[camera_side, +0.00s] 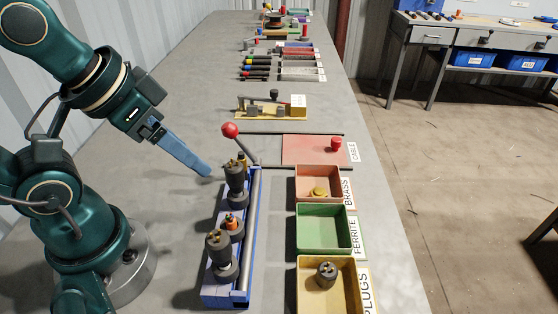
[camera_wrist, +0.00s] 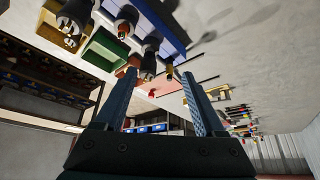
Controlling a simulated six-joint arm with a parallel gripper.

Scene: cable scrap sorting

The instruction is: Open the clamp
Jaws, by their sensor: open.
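The clamp (camera_side: 251,240) is a long blue fixture with a grey bar along its right side. Its lever, with a red ball knob (camera_side: 230,130), rises from the far end and tilts up to the left. Several dark plugs (camera_side: 235,176) stand upright in the fixture. The blue fixture also shows at the top of the wrist view (camera_wrist: 168,24). My gripper (camera_side: 209,172) is left of the lever, below knob height in the picture, apart from it. In the wrist view my gripper (camera_wrist: 160,75) has its fingers wide apart, with nothing held.
Brass (camera_side: 304,196), ferrite (camera_side: 306,248) and plugs (camera_side: 306,297) trays stand right of the clamp. A pink cable mat (camera_side: 300,150) with a red knob-like piece (camera_side: 336,144) lies beyond. A yellow-based fixture (camera_side: 265,114) and several tools sit farther back.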

